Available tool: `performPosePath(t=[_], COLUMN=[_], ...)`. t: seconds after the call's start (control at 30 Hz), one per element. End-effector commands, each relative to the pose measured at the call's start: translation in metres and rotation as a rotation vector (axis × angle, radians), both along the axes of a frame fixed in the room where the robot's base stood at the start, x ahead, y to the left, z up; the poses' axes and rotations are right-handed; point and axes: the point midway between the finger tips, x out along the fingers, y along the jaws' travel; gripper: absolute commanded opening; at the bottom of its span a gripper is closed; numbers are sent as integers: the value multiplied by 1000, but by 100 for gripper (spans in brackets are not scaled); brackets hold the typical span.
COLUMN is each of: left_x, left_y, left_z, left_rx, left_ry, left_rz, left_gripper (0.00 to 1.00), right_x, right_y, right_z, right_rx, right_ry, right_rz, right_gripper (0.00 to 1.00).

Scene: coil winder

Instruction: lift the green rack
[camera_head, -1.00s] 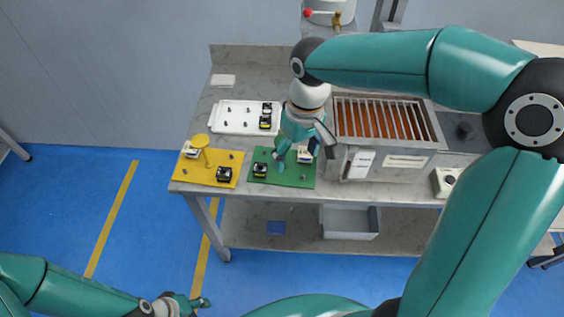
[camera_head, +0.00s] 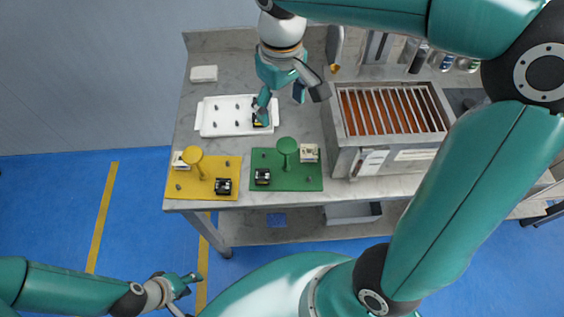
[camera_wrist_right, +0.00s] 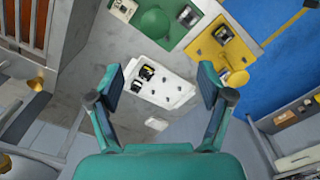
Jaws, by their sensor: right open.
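The green rack (camera_head: 292,183) lies flat on the bench near its front edge. My right gripper (camera_head: 290,97) is open and empty, above and behind the green rack, over the white rack (camera_head: 225,104). In the right wrist view, the green rack (camera_wrist_right: 174,39) is at the top, beyond the open fingers (camera_wrist_right: 160,78). My left gripper (camera_head: 184,294) is low in front of the bench, fingers apart, empty.
A yellow rack (camera_head: 205,190) with its own post stands close to the left of the green one. A metal box with a slatted orange top (camera_head: 395,112) stands to the right. Bottles (camera_head: 440,60) stand at the back right. Bare bench lies around the white rack.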

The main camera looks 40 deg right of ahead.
Motion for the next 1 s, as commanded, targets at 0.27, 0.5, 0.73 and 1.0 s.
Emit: performPosePath(t=[0.27, 0.5, 0.73, 1.0], left_x=[0, 1, 1, 1], left_y=[0, 0, 0, 0], left_z=[-6, -7, -5, -5], left_rx=[0, 0, 0, 0], left_ry=[-1, -1, -1, -1], left_rz=[-1, -1, -1, -1], left_gripper=[40, 40, 40, 40], right_x=[-6, -6, -10, -12], right_y=[-7, -8, -10, -10], right_z=[-62, -87, -105, -138], right_rx=[-1, 0, 0, 0], right_ry=[6, 2, 5, 3], right_rz=[-19, -22, -23, -23], right_gripper=[79, 79, 79, 79])
